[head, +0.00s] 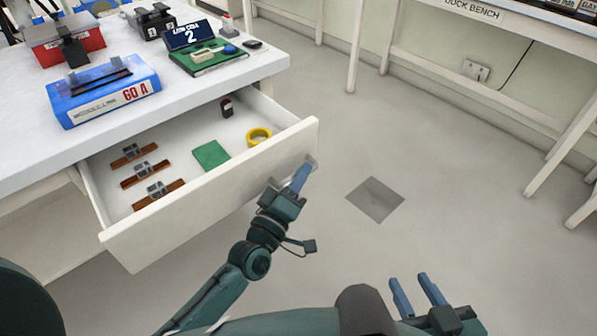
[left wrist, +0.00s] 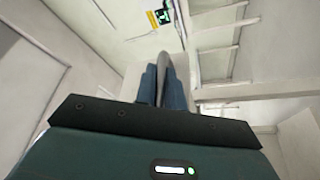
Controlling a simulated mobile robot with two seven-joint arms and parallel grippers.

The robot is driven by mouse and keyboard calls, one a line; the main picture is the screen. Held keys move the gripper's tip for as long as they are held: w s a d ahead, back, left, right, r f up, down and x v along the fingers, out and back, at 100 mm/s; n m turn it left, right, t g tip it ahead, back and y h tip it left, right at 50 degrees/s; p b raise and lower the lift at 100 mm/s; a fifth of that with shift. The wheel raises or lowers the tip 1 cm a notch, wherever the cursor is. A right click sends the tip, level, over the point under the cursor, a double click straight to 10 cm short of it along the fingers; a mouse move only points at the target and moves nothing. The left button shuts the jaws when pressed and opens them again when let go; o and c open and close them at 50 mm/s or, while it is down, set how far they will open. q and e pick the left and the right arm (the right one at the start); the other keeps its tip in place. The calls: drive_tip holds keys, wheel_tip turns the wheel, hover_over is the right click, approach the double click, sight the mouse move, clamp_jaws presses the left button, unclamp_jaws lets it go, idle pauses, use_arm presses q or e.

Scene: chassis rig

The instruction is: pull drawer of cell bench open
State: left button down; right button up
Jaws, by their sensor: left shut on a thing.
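The white drawer (head: 215,195) of the cell bench (head: 190,105) stands pulled out, with its inside in plain view. My left gripper (head: 303,174) is at the right part of the drawer's front face, shut on the drawer's grey handle (head: 312,161). In the left wrist view the blue fingers of my left gripper (left wrist: 163,88) close on both sides of the grey handle (left wrist: 163,66). The rest of the handle is hidden by the fingers. My right gripper (head: 418,290) is at the bottom of the head view, its blue fingers apart and nothing between them.
The drawer holds a yellow tape roll (head: 259,137), a green block (head: 211,154), a small dark red item (head: 226,107) and brown strips with grey clips (head: 144,173). A blue case (head: 103,90) and a red box (head: 62,42) stand on the bench. The floor (head: 440,190) at right is clear.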

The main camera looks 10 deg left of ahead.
use_arm(q)
drive_tip(key=shift+f, duration=0.1)
drive_tip(key=c, duration=1.8)
unclamp_jaws()
drive_tip(key=shift+s, duration=0.1)
drive_tip(key=shift+o, duration=0.2)
use_arm(e)
drive_tip(key=shift+s, duration=0.2)
